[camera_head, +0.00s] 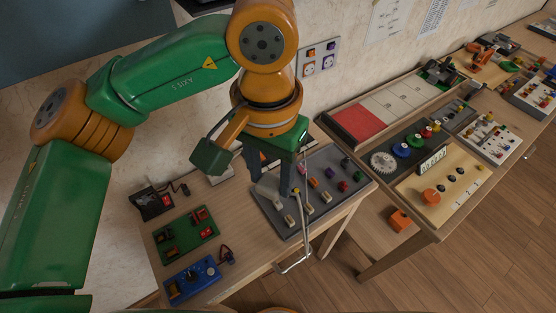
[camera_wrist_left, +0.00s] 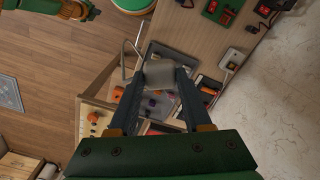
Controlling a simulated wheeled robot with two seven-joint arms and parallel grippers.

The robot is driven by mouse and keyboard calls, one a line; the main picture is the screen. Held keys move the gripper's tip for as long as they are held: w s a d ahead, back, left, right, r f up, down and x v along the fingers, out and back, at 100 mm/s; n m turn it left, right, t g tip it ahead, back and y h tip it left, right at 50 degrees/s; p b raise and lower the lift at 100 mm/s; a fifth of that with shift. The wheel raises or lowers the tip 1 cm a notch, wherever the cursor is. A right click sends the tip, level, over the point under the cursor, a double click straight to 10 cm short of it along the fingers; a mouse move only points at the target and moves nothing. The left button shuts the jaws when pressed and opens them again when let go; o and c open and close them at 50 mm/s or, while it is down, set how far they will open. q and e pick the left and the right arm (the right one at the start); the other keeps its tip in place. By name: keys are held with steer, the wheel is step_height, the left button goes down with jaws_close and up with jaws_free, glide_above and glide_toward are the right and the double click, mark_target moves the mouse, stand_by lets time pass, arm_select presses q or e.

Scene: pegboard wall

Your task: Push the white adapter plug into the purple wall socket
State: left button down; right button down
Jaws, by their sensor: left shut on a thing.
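My left gripper (camera_head: 270,186) points down above the grey board on the near table. It is shut on a whitish block, the adapter plug (camera_wrist_left: 160,73), which shows between the fingertips in the left wrist view. In the head view the plug (camera_head: 266,189) is partly covered by the fingers, and its pins cannot be made out. My right gripper is not in view.
The grey board (camera_head: 273,219) carries several coloured knobs and pale switches. A green circuit board (camera_head: 184,236), a blue box (camera_head: 192,279) and a black device (camera_head: 151,203) stand on the table's left. Another table (camera_head: 438,232) with panels is at the right.

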arm_select(q)
steer(key=a+f+m, duration=0.1)
steer(key=m, duration=0.3)
steer(key=s+a+f+m, duration=0.1)
steer(key=f+m, duration=0.1)
steer(key=m, duration=0.1)
steer(key=f+m, duration=0.1)
steer(key=m, duration=0.3)
steer(key=shift+s+a+f+m, duration=0.2)
steer(key=shift+a+m, duration=0.1)
steer(key=shift+a, duration=0.1)
